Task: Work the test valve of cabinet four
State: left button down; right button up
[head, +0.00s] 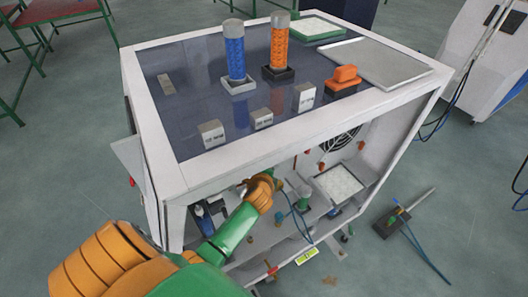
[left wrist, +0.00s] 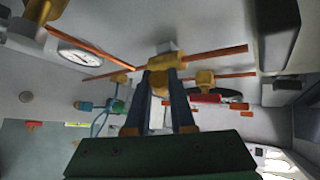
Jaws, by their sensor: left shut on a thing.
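A white cabinet (head: 300,135) with a dark top stands in front of me, its near side open. My left arm reaches into the opening, and my left gripper (head: 276,182) is inside, below the top's front edge. In the left wrist view, the gripper (left wrist: 159,88) is shut on a brass valve piece (left wrist: 165,62) on copper pipes, with one finger on each side. The part between the fingertips is mostly hidden. I cannot read a cabinet number. My right gripper is not in view.
A round gauge (left wrist: 80,55) and more brass fittings (left wrist: 205,78) are near the gripper. Blue and orange cylinders (head: 279,42) stand on the cabinet top. A tool with a dark base (head: 408,218) lies on the floor at right. The floor at left is mostly clear.

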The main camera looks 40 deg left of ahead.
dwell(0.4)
pick_arm(q)
jog(key=c, duration=0.8)
grip_release()
jog(key=shift+w, duration=0.1)
jog(key=shift+o, duration=0.2)
